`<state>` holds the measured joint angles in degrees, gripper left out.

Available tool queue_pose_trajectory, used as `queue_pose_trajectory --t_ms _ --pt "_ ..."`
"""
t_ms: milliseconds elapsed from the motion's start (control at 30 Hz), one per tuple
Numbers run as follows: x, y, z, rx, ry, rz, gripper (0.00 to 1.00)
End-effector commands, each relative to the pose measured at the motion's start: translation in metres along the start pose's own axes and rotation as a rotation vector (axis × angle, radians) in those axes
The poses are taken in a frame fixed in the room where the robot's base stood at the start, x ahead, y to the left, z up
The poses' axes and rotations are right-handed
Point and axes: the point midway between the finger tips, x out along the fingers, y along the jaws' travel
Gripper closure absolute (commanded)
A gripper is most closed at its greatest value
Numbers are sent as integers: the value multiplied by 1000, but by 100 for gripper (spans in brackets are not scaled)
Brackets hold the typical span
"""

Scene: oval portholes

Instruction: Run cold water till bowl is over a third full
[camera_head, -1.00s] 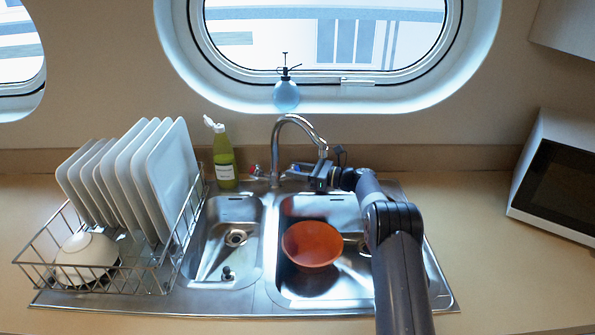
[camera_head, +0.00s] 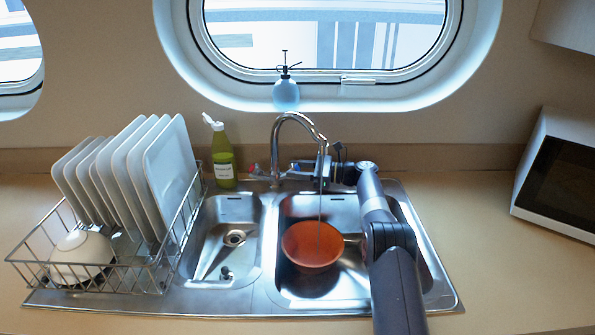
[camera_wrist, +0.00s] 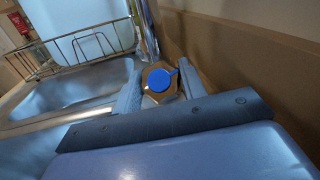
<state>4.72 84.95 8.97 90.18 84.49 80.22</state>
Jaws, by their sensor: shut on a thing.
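An orange bowl (camera_head: 312,246) sits in the right basin of the steel sink (camera_head: 335,290). A thin stream of water (camera_head: 320,205) falls from the chrome faucet (camera_head: 290,120) into the bowl. The water level inside the bowl is too small to tell. The blue-capped tap handle (camera_wrist: 159,80) is between my fingers in the wrist view. My gripper (camera_wrist: 160,85) is shut on this handle, at the right of the faucet base. A red tap handle (camera_head: 253,168) stands at the left of the faucet base.
A dish rack (camera_head: 95,282) with several white plates (camera_head: 168,175) and an upturned white bowl (camera_head: 82,254) stands left of the sink. A green bottle (camera_head: 222,160) and a blue spray bottle (camera_head: 286,95) are behind. A microwave (camera_head: 560,185) is at the right.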

Motion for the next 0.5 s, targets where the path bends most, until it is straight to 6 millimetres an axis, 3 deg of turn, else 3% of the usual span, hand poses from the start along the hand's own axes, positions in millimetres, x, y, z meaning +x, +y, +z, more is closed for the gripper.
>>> queue_pose_trajectory --t_ms 200,233,500 --pt "0 0 1 -1 1 -1 83" --pt "0 0 1 -1 1 -1 59" --pt "0 0 0 0 0 0 39"
